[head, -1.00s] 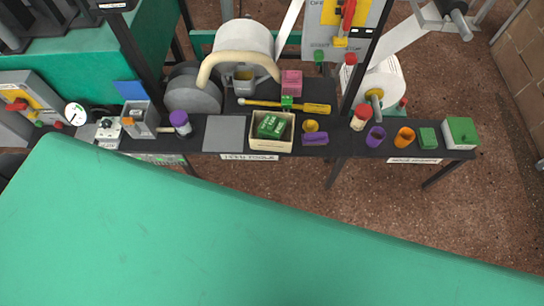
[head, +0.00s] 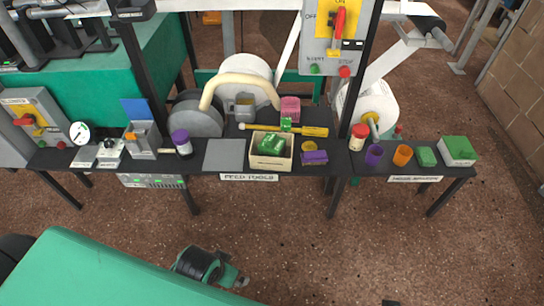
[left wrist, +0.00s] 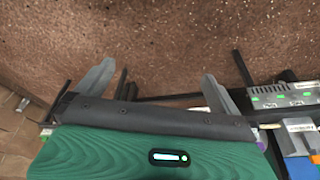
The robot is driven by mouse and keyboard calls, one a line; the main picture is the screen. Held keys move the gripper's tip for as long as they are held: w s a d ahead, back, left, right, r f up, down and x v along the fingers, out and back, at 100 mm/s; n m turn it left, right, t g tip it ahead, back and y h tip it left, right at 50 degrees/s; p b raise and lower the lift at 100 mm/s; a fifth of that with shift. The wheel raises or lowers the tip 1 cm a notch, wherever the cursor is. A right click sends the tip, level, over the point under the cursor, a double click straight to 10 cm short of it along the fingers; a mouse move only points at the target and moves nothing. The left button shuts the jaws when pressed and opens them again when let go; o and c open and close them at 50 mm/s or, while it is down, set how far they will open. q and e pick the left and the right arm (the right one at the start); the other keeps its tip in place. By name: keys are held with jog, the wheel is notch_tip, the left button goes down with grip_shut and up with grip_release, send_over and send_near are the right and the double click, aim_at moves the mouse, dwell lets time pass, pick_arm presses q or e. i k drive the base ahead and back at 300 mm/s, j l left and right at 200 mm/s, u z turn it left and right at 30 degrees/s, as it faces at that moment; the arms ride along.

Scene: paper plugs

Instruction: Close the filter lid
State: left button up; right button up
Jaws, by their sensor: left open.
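A small grey box (head: 142,145) stands on the left part of the bench in the head view. A blue panel (head: 136,110) stands upright behind it and looks like the filter lid, raised open. A blue piece (left wrist: 299,168) at the lower right of the left wrist view may be the same panel. In the head view, a green and black part, likely my left wrist (head: 200,266), is low in front of the bench and apart from the box. My right gripper is not clearly seen.
The dark narrow bench holds a dial gauge (head: 79,132), a purple-capped bottle (head: 181,142), a grey plate (head: 224,155) and a cream bin (head: 270,165) with green packets. Dark posts and legs rise around the box. The brown floor (head: 310,240) before the bench is mostly open.

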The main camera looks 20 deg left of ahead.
aim_at(135, 109)
jog(key=u, duration=1.55)
jog(key=i, duration=0.15)
jog(key=l+u, duration=0.05)
